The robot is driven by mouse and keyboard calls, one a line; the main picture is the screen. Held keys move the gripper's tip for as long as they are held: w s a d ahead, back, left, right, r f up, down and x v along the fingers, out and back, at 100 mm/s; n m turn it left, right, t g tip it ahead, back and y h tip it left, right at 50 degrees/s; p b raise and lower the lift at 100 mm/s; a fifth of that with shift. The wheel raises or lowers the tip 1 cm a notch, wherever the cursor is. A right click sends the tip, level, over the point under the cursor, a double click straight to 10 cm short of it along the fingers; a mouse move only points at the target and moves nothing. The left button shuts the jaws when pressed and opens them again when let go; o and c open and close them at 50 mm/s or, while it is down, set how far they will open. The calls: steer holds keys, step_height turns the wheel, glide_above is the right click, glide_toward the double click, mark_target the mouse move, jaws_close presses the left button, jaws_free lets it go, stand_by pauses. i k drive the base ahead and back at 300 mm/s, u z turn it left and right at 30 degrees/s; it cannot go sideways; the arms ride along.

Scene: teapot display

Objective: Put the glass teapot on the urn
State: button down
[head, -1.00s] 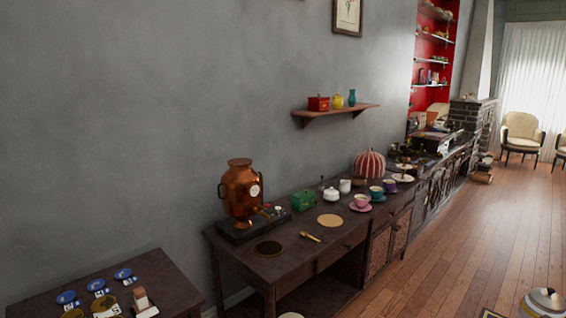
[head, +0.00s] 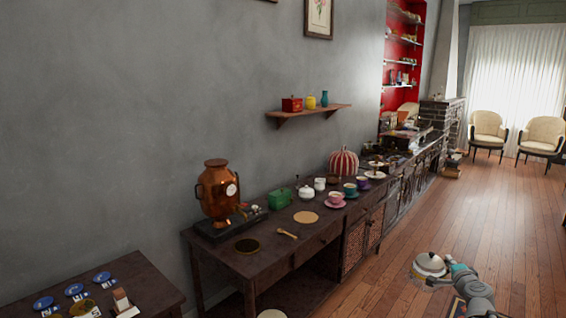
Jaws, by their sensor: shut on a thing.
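The copper urn (head: 212,198), rounded with a narrower top and a pale round badge, stands on a dark base on the long dark sideboard. My gripper (head: 443,275) is at the lower right, shut on the glass teapot (head: 429,263). The teapot looks pale and rounded with a small knob on top and a yellowish band low down. It shows over the wooden floor, well to the right of the urn and apart from the sideboard. The grip point itself is too small to make out.
The sideboard (head: 268,261) carries a dark round mat (head: 247,245), a tan round mat (head: 306,217), a wooden spoon (head: 288,233), a green box (head: 280,198), a white pot (head: 306,193) and several cups. A wall shelf (head: 310,113) hangs above. Open floor (head: 505,225) lies right.

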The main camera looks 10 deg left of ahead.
mark_target(216, 162)
steer(key=z, duration=1.15)
steer(key=i, duration=0.05)
steer(key=u, duration=2.4)
